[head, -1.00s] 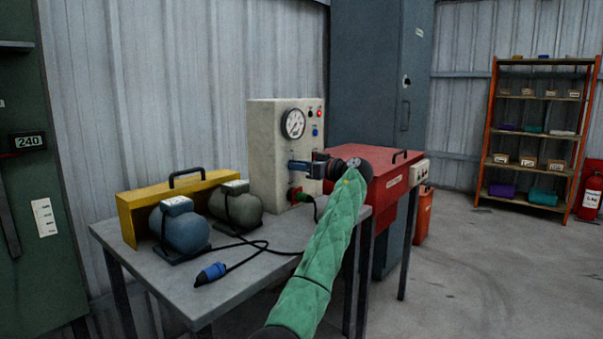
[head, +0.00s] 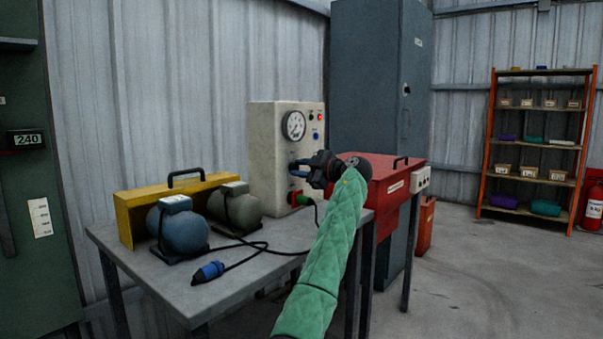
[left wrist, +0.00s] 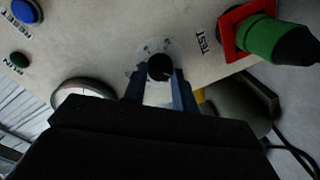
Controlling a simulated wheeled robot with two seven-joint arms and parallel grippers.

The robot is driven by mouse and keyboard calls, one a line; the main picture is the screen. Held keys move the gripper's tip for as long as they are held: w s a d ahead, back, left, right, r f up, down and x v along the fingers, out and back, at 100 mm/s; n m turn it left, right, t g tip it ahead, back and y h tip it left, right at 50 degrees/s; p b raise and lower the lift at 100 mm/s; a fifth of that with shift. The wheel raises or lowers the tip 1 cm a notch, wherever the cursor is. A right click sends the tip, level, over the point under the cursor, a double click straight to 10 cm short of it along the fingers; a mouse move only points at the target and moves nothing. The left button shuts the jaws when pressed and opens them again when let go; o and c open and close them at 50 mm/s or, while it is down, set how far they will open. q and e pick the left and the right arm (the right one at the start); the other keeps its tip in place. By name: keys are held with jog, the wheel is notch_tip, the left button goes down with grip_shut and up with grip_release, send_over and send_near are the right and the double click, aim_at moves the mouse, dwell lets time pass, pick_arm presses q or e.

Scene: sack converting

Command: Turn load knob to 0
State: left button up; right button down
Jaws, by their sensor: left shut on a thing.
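The test panel (head: 265,150) is a cream box at the back of the grey bench. My left gripper (head: 295,165) reaches its front face below the gauge. In the left wrist view, my left gripper (left wrist: 161,90) has its two blue fingers shut on the small black load knob (left wrist: 159,67), one on each side. Faint scale marks surround the knob, but I cannot read its setting. The fingers hide the knob in the head view. My right gripper is in neither current view.
A round gauge (head: 293,125) sits above the gripper. A green plug (left wrist: 268,38) is in the red TEST socket close by. Two motors, the blue-grey one (head: 182,232) in front, and a blue plug (head: 209,271) on a cable lie on the bench. A red box (head: 392,180) stands right.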

pick_arm(q)
jog(key=shift+f+n, duration=0.2)
jog(key=shift+n, duration=0.4)
jog(key=o, duration=1)
jog(key=shift+c, duration=0.2)
jog(key=shift+r, duration=0.15)
jog(key=p+v, duration=0.1)
jog(key=v, duration=0.6)
jog(key=shift+s+d, duration=0.25)
